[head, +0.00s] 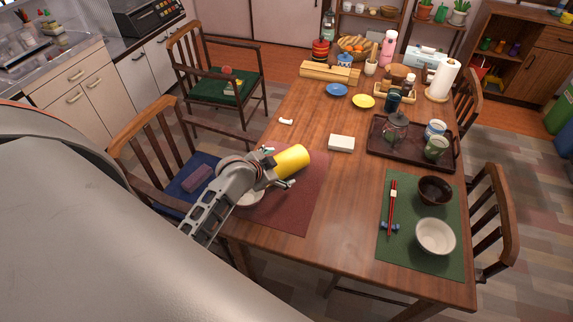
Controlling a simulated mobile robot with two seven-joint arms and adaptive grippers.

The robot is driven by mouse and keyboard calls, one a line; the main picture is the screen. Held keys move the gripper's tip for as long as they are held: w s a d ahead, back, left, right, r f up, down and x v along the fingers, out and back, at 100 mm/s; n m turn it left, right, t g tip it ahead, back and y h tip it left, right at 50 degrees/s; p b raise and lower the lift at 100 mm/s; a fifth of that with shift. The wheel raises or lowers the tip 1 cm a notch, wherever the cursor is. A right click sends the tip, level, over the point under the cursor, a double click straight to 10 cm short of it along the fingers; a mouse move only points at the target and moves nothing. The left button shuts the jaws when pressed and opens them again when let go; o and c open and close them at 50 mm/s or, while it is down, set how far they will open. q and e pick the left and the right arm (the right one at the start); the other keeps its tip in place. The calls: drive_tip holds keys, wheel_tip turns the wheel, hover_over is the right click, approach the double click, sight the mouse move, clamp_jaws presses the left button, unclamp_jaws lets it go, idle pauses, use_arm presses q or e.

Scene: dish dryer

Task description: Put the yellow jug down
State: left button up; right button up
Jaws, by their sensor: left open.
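The yellow jug (293,160) is over the far part of the dark red placemat (296,213) at the table's left side. It looks tipped, with its long axis slanting up to the right. My left gripper (279,168) is open, with its fingers at the jug's near left end, one on each side. Whether the fingers touch the jug, and whether the jug rests on the mat, I cannot tell. The gripper hides the jug's near end. My right gripper is out of view.
A white dish (250,198) is partly hidden under my left gripper. A white block (341,143) lies right of the jug. A dark tray (377,151) holds a glass cloche and cups. A green placemat (413,256) holds two bowls and chopsticks.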

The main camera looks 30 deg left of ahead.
sight(286, 166)
use_arm(q)
drive_tip(key=shift+x, duration=2.55)
drive_tip(key=c, duration=1.3)
drive_tip(key=shift+c, duration=0.2)
